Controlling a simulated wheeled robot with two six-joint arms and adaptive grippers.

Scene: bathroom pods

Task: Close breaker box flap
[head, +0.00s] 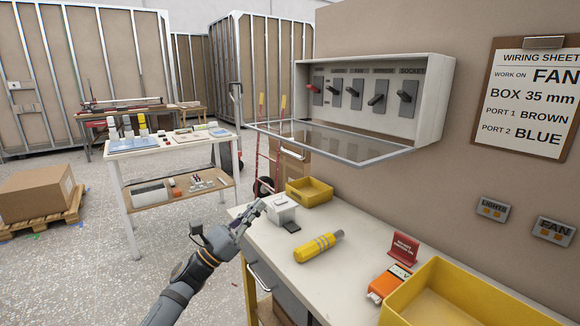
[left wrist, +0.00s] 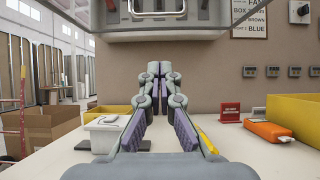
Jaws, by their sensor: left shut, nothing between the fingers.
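The breaker box (head: 430,105) is a white case on the wall, with a row of several switches inside. Its clear flap (head: 335,142) is hinged at the bottom and hangs open, sticking out toward the room with a metal handle (head: 292,153) on its front edge. My left gripper (head: 258,207) is shut and empty, below and to the left of the flap, above the bench's left end and apart from the flap. In the left wrist view the gripper (left wrist: 160,68) points at the wall, with the underside of the flap (left wrist: 200,30) above it. My right gripper is not in view.
On the bench (head: 345,260) are a white device (head: 281,210), a small yellow bin (head: 310,191), a yellow cylinder (head: 319,247), an orange tool (head: 389,284), a red sign (head: 403,250) and a large yellow bin (head: 450,290). The air between gripper and flap looks clear.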

